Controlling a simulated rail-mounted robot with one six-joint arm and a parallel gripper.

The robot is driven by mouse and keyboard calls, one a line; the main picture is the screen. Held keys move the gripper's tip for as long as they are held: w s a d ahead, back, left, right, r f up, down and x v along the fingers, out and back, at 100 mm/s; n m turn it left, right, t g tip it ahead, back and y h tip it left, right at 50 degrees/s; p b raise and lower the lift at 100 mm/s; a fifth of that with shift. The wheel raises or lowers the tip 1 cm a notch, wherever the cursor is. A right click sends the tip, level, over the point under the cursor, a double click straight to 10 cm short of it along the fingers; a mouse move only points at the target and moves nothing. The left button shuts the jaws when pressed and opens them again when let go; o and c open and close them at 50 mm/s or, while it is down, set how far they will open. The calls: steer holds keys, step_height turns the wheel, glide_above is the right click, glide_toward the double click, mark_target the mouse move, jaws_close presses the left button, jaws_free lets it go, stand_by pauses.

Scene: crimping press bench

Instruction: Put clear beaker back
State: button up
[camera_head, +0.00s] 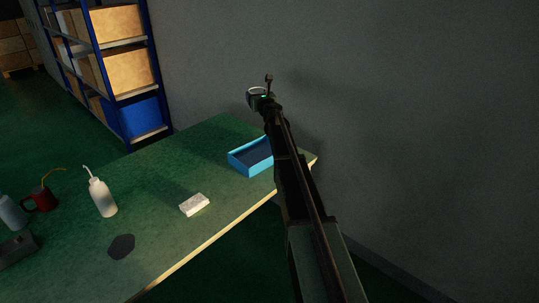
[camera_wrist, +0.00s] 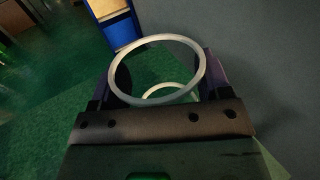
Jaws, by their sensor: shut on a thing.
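The clear beaker (camera_wrist: 142,43) is in my gripper, seen from above in the wrist view with its pale round rim and a smaller ring lower down. In the head view the beaker (camera_head: 254,92) shows small at the far end of my arm, high above the back of the bench. My gripper (camera_wrist: 157,85) is shut on it, with a dark finger on each side of the glass. In the head view my gripper (camera_head: 262,99) is small and dark, so its fingers are hard to make out.
The green bench (camera_head: 160,205) holds a blue tray (camera_head: 236,166), partly behind my arm, a white block (camera_head: 194,204), a white squeeze bottle (camera_head: 102,197), a red can (camera_head: 42,199) and a dark round patch (camera_head: 121,246). A grey wall (camera_head: 430,120) rises at right. A blue shelf (camera_head: 104,60) with boxes stands behind.

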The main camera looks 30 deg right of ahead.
steer(key=shift+a+f, duration=0.15)
step_height(320, 180, down, 21)
steer(key=b, duration=2.1)
steer(key=shift+s+a, duration=0.1)
steer(key=o, duration=1)
steer(key=shift+c, duration=0.2)
steer(key=shift+r, duration=0.2)
steer(key=s+a+r+p, duration=0.1)
steer(key=s, duration=1.1)
steer(key=shift+a, duration=0.15)
